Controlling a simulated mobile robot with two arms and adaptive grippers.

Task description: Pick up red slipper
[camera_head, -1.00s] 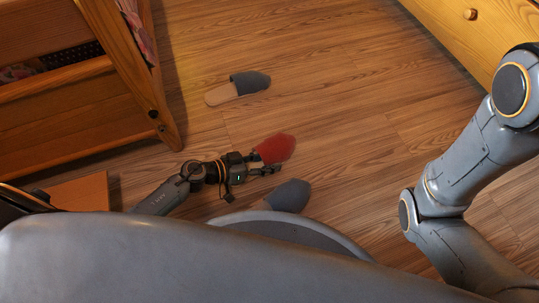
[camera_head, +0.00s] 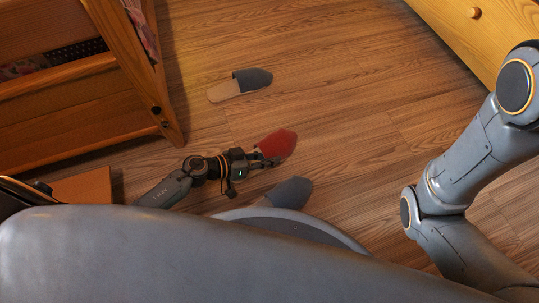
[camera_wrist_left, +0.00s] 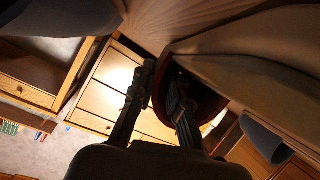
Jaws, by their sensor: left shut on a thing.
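The red slipper (camera_head: 279,142) is at the tip of my left gripper (camera_head: 266,159) in the head view, over the wood floor. My left gripper is shut on it. In the left wrist view the red slipper (camera_wrist_left: 215,107) shows its dark opening, with one finger of my left gripper (camera_wrist_left: 160,90) inside and the other outside its edge. How high the slipper is above the floor is hard to tell. My right arm is at the right of the head view; its gripper is out of sight.
A grey slipper with a tan sole (camera_head: 240,85) lies on the floor beyond. Another grey slipper (camera_head: 291,192) is close to my base. A wooden bed frame (camera_head: 85,100) stands at the left and a wooden drawer unit (camera_head: 485,30) at upper right.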

